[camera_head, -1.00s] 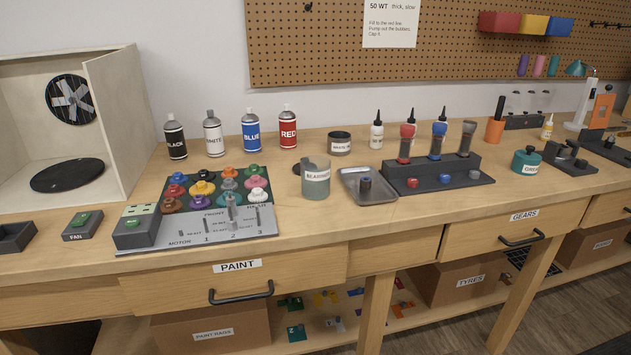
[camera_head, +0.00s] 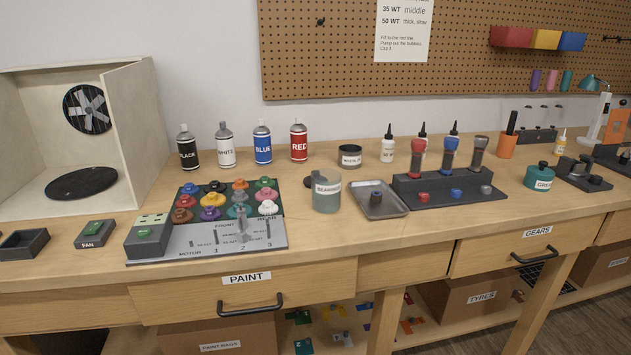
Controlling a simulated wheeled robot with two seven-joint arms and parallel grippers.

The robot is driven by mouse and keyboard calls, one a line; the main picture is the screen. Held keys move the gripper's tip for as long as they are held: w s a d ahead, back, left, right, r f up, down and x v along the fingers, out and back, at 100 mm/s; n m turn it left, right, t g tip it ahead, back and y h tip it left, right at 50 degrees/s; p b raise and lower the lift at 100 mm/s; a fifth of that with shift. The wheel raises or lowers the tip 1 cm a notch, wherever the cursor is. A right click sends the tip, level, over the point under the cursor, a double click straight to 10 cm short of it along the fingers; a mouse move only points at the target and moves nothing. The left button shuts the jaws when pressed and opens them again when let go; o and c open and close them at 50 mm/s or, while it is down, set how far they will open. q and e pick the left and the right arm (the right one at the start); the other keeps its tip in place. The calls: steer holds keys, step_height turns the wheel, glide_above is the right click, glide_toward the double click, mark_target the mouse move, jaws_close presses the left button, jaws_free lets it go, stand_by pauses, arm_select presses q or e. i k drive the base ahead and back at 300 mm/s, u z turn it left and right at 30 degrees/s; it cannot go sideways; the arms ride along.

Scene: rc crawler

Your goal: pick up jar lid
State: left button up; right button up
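A grey-green glass jar labelled BEARINGS (camera_head: 326,199) stands upright on the bench, left of a metal tray. It looks open at the top. A small dark round piece (camera_head: 308,181), which looks like a jar lid, lies on the bench against the jar's back left side, partly hidden by the jar. A shorter jar with a dark top (camera_head: 350,157) stands behind, and a teal jar with a teal lid (camera_head: 540,173) stands at the right. Neither of my grippers is in view.
The metal tray (camera_head: 397,211) holds a small dark part. A dark rack with red, blue and grey shock bodies (camera_head: 410,190) stands right of it. A colour-knob board (camera_head: 187,188) and grey motor plate lie to the left. Spray cans (camera_head: 263,146) stand behind. Bare bench lies before the tray.

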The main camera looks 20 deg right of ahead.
mark_target(306, 180)
steer(key=u, duration=2.3)
steer(key=k, duration=1.3)
steer(key=z, duration=1.75)
steer(key=i, duration=0.5)
steer(key=u, duration=0.05)
